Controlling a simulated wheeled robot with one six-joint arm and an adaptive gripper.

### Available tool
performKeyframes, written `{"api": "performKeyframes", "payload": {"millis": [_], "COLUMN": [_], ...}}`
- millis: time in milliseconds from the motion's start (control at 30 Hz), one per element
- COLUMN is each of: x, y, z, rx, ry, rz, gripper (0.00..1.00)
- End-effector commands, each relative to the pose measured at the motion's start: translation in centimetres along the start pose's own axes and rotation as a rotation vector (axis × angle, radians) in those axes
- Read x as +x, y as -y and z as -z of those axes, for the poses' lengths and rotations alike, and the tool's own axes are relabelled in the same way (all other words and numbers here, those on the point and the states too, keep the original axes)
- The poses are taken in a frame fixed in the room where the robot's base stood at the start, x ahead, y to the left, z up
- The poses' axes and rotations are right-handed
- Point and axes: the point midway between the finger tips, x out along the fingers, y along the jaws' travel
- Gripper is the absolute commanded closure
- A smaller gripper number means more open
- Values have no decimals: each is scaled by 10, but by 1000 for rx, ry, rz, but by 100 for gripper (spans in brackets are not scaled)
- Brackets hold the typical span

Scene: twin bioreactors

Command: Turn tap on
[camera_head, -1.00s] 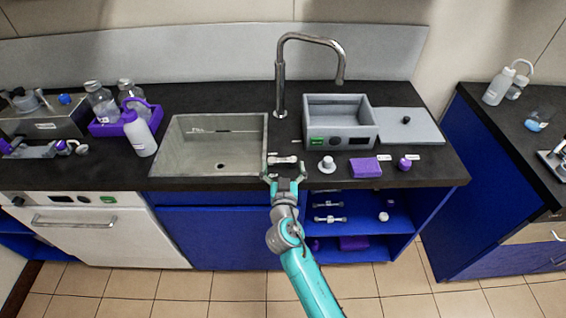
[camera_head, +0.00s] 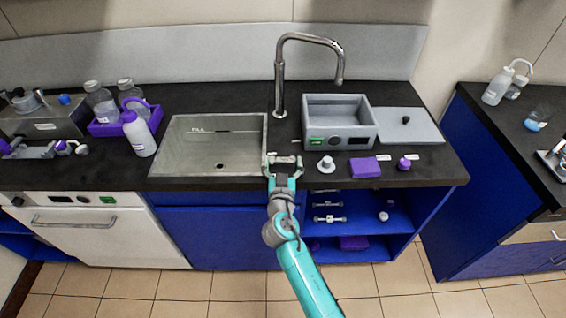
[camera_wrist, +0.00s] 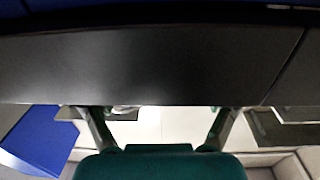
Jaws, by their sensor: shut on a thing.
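My gripper (camera_head: 283,161) is at the counter's front edge, below the tap's base and right of the sink. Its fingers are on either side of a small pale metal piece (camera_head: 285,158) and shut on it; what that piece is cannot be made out. In the wrist view, my gripper (camera_wrist: 162,115) has its fingers apart, with the dark counter filling the upper part.
A white round knob (camera_head: 327,165), a purple block (camera_head: 364,167) and a small purple-capped item (camera_head: 404,163) sit right of my gripper. Bottles in a purple tray (camera_head: 118,127) and a wash bottle (camera_head: 139,137) stand left. Open blue shelves (camera_head: 345,225) lie under the counter.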

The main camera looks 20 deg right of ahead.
Motion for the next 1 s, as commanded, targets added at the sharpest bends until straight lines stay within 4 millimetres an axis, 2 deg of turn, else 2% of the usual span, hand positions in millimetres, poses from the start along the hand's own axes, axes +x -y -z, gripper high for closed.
{"api": "performKeyframes", "payload": {"millis": [200,500,533,567,600,1000], "x": [2,2,2,2,2,-2], "y": [3,3,3,3,3,3], "z": [0,0,0,0,0,0], "rx": [1,4,4,4,4,2], "ry": [-2,-4,-4,-4,-4,-4], "rz": [-78,-85,-85,-85,-85,-87], "gripper": [75,75,10,3,0,0]}}
